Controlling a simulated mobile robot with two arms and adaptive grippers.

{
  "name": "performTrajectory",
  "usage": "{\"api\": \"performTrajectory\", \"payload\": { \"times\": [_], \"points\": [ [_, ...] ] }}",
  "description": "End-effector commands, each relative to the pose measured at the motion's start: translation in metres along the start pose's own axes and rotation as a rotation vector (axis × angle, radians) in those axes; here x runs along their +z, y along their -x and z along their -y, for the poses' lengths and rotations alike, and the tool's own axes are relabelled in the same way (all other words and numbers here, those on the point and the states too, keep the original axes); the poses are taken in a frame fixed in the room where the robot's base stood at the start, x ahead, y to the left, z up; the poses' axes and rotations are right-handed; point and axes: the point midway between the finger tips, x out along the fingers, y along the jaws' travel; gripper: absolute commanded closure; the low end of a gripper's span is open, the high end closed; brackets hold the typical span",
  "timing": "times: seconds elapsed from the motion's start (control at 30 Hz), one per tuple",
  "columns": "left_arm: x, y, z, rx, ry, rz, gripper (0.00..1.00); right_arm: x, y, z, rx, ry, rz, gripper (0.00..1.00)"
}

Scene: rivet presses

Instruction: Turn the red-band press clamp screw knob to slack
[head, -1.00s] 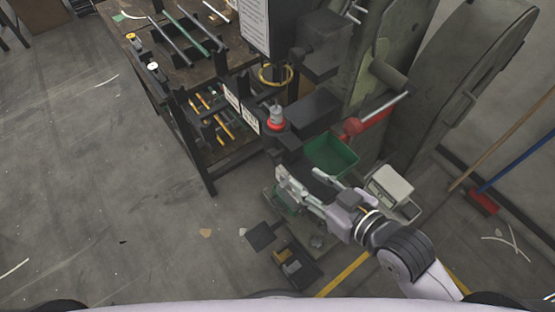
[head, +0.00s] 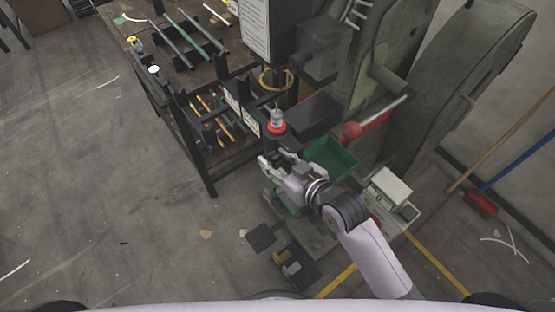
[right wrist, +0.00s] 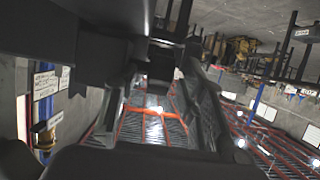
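The red-band press (head: 277,127) stands at the middle of the head view, with a red ring under a silver top piece. A dark part of it juts down toward my right gripper (head: 274,158). The clamp screw knob cannot be made out; it may be hidden by the gripper or the press. My right gripper is just below the red band, with its fingers apart. The right wrist view looks up between the spread fingers (right wrist: 158,95) at a dark block (right wrist: 165,55) near their far end. Whether the fingers touch anything is unclear. My left gripper is out of view.
A green bin (head: 331,158) sits right of the gripper, near a red-ball lever (head: 352,130). A yellow ring (head: 275,80) is on the press behind. A workbench with tools (head: 180,60) stands left. A grey box (head: 391,187) is at right. Floor at left is clear.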

Motion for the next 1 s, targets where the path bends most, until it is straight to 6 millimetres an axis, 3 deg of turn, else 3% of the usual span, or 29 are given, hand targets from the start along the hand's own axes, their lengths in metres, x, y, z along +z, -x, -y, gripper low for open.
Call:
{"api": "performTrajectory", "payload": {
  "times": [0.6, 1.0],
  "points": [
    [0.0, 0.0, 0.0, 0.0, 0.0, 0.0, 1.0, 0.0, 0.001, 0.0, 0.0, 0.0, 0.0, 1.0],
    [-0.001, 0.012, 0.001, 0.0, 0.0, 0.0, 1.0, -0.004, 0.002, 0.0, 0.0, 0.0, 0.021, 1.0]
  ]
}}
